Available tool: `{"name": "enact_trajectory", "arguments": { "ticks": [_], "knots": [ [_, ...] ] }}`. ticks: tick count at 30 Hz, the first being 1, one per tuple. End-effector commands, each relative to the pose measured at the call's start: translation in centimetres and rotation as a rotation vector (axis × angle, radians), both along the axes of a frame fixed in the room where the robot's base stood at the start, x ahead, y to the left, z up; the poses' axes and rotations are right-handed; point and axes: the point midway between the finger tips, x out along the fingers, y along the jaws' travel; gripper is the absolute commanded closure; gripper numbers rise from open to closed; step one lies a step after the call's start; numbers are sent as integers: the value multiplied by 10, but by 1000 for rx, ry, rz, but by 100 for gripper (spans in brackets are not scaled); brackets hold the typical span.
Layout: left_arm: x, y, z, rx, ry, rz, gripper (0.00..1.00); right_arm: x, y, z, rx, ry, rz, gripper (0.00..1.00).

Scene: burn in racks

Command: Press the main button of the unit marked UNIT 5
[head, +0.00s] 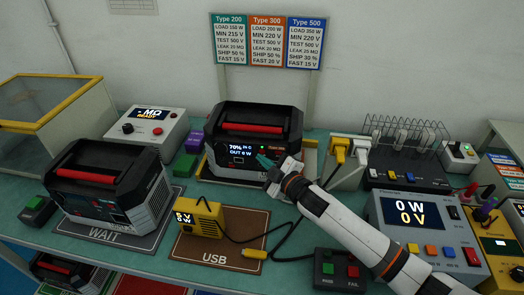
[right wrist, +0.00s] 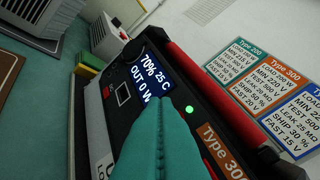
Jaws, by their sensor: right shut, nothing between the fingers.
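A black power unit (head: 222,120) with a red handle stands at the back middle of the bench. Its lit screen (head: 238,149) reads 70%, 25 C and OUT 0 W in the right wrist view (right wrist: 149,78). A green light (right wrist: 189,109) and an orange Type 300 label (right wrist: 222,150) are on its front. A white label (right wrist: 103,168) is mostly hidden by my fingers; I cannot read a unit number. A square outline (right wrist: 123,94) lies below the screen. My right gripper (head: 263,159) is shut and empty, its teal tips at the front panel; I cannot tell whether they touch. My left gripper is out of view.
A second black unit (head: 92,160) stands on the WAIT mat (head: 68,228). A yellow USB meter (head: 200,217) with a cable sits on the USB mat (head: 222,255). A grey load meter (head: 425,222) is at right.

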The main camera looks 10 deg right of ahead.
Motion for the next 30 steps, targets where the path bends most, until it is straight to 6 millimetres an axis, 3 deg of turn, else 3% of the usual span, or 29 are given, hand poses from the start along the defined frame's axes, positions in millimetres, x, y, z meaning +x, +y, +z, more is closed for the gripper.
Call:
{"name": "enact_trajectory", "arguments": {
  "ticks": [5,19,30],
  "knots": [
    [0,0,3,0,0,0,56,-6,3,0,1,1,1,100],
    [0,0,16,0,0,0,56,-50,20,1,3,1,1,100],
    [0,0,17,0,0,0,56,-56,22,0,-1,-1,-1,100]
  ]
}}
